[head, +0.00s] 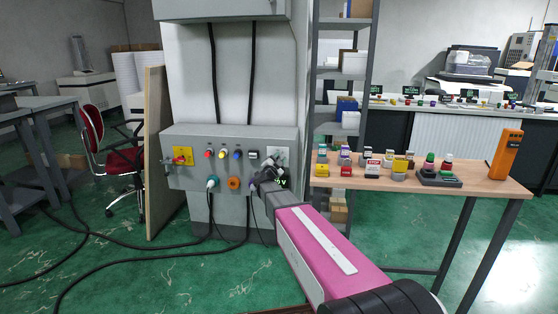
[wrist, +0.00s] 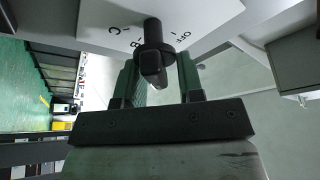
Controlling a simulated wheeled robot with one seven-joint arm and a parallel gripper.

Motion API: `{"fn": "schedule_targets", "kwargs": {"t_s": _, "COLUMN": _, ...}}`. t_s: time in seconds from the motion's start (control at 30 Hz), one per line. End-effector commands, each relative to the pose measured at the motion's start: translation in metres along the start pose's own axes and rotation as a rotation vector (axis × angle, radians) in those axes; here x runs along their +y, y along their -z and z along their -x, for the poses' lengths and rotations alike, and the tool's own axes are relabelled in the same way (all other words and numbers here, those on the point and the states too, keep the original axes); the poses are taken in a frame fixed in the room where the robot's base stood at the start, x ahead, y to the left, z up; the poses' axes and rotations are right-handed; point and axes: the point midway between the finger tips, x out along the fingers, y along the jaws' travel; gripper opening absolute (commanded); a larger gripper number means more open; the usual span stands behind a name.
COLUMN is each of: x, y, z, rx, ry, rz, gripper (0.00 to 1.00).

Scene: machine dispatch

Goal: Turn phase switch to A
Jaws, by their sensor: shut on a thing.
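The phase switch is a black rotary knob (wrist: 152,62) on a white label plate (wrist: 105,22), seen close up in the wrist view. The letters C and B and the word OFF show around the knob; the A mark is not visible. My gripper (wrist: 157,82) has one finger on each side of the knob's handle and is shut on it. In the head view, the plate (head: 283,152) is at the right end of the grey control box (head: 230,136), and my gripper (head: 267,177) covers most of the switch.
A wooden table (head: 480,183) with button units stands to the right. Black cables cross the green floor at left.

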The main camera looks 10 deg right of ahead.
Motion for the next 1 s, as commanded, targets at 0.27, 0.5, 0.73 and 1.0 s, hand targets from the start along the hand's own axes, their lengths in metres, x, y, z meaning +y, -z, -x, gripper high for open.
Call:
{"fn": "schedule_targets", "kwargs": {"t_s": 0.27, "x": 0.001, "y": 0.0, "z": 0.001, "rx": -0.002, "ry": -0.002, "rz": -0.003, "gripper": 0.11}}
{"fn": "schedule_targets", "kwargs": {"t_s": 0.5, "x": 0.001, "y": 0.0, "z": 0.001, "rx": -0.001, "ry": -0.001, "rz": -0.002, "gripper": 0.4}}
{"fn": "schedule_targets", "kwargs": {"t_s": 0.73, "x": 0.0, "y": 0.0, "z": 0.004, "rx": -0.001, "ry": -0.001, "rz": -0.002, "gripper": 0.4}}
{"fn": "schedule_targets", "kwargs": {"t_s": 1.0, "x": 0.0, "y": 0.002, "z": 0.046, "rx": -0.003, "ry": 0.0, "rz": -0.002, "gripper": 0.4}}
